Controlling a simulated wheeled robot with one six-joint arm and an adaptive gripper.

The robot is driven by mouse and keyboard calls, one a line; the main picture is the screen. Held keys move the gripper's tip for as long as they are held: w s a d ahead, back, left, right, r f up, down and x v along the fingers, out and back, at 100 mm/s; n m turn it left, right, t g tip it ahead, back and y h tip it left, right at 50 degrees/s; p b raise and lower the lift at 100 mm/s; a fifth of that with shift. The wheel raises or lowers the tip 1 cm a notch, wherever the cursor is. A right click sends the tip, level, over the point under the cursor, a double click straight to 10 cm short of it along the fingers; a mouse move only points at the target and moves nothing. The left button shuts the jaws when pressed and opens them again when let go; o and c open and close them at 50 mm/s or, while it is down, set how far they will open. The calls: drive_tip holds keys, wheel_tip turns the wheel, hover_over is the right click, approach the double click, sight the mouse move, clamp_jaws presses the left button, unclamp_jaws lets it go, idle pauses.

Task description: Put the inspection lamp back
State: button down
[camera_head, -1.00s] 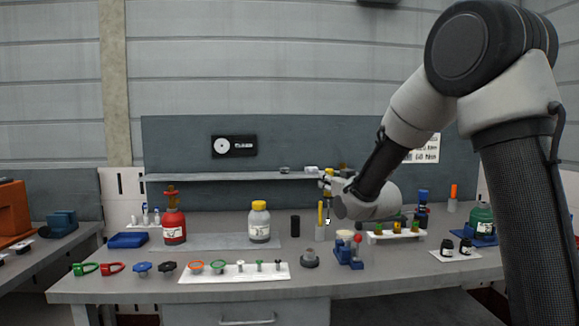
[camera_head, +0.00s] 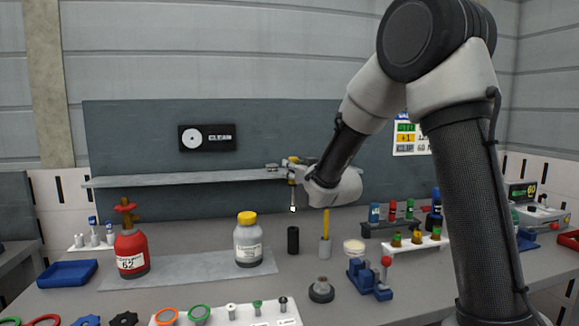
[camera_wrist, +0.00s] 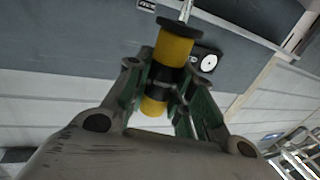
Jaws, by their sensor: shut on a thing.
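My gripper (camera_head: 288,167) is shut on a yellow and black handled tool with a thin rod, which I take for the inspection lamp (camera_head: 293,188). The rod points down to a small white tip in the head view. The wrist view shows the yellow and black handle (camera_wrist: 173,50) between the fingers (camera_wrist: 160,90). The lamp is in the air in front of the shelf (camera_head: 190,180). A black upright cylinder (camera_head: 293,240) stands on the bench below its tip, with a visible gap between them.
A grey cup (camera_head: 324,250) with a yellow stick stands right of the black cylinder. A yellow-capped bottle (camera_head: 249,245) and a red bottle (camera_head: 131,252) stand to the left. A blue stand (camera_head: 370,280) and a white rack (camera_head: 415,244) are to the right.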

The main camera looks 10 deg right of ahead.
sight(293, 194)
drive_tip(key=shift+f, duration=2.85)
drive_tip(key=shift+s+f, duration=0.1)
drive_tip(key=shift+f, duration=4.4)
drive_tip(key=c, duration=1.1)
unclamp_jaws()
drive_tip(key=shift+c, duration=0.2)
drive_tip(key=shift+r, duration=0.1)
drive_tip(key=shift+r, duration=2.95)
